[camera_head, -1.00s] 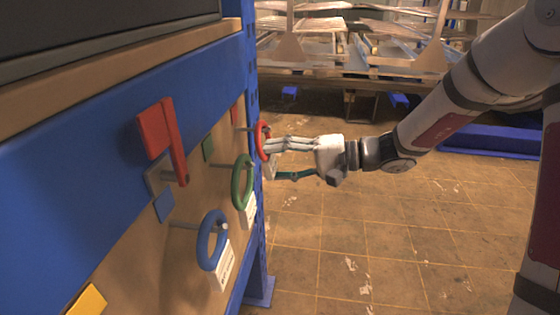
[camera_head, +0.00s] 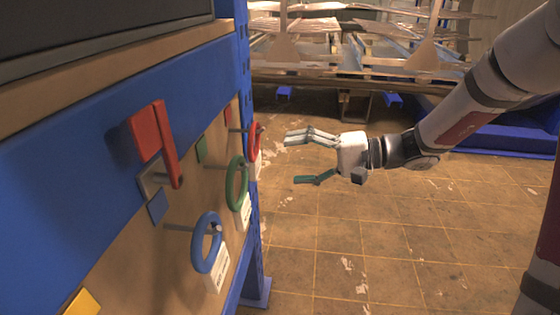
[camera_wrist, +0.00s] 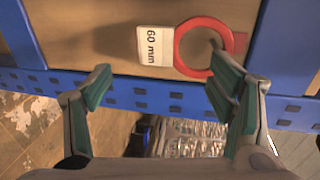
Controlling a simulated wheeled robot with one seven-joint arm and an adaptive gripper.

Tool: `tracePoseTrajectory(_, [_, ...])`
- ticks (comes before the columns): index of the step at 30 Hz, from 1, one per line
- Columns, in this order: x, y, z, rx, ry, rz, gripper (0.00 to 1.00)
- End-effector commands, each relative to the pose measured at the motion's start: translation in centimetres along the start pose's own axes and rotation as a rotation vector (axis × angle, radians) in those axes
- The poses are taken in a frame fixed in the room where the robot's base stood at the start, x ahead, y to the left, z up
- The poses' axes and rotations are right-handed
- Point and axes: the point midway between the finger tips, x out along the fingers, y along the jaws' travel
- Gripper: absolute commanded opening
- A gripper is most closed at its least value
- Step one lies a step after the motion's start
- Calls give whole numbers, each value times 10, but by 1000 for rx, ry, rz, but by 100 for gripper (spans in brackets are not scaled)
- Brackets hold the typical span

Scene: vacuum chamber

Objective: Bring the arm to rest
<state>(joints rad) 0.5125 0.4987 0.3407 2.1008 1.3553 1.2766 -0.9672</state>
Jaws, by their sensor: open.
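My gripper (camera_head: 302,158) is open and empty. It is held in free air to the right of the panel, with its fingers toward the panel. The red ring (camera_head: 254,142) hangs on a peg at the panel's far end, a gap away from my fingertips. In the wrist view the red ring (camera_wrist: 203,47) with a white "60 mm" tag (camera_wrist: 155,46) lies beyond my open fingers (camera_wrist: 160,92), nearer the right one. My arm (camera_head: 455,125) reaches in from the right, bent and raised above the floor.
The blue-framed panel (camera_head: 60,175) fills the left. It carries a green ring (camera_head: 237,183), a blue ring (camera_head: 206,242) and a red lever (camera_head: 166,145). Racks with metal parts (camera_head: 365,50) stand behind. The tiled floor (camera_head: 360,240) between panel and arm is clear.

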Motion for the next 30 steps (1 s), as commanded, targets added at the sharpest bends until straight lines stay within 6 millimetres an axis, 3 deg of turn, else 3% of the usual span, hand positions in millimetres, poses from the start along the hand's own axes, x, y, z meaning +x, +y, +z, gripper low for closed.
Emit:
tracePoseTrajectory(3, [-26,0,-1,-2,4,2,76])
tracePoseTrajectory(9, [-55,0,-1,-1,2,1,76])
tracePoseTrajectory(16, [-62,-5,12,-5,-30,32,76])
tracePoseTrajectory(20, [-54,-15,48,-7,-115,138,76])
tracePoseTrajectory(24, [-50,-24,105,-8,-223,317,76])
tracePoseTrajectory(30, [-62,-26,181,-16,-315,588,76])
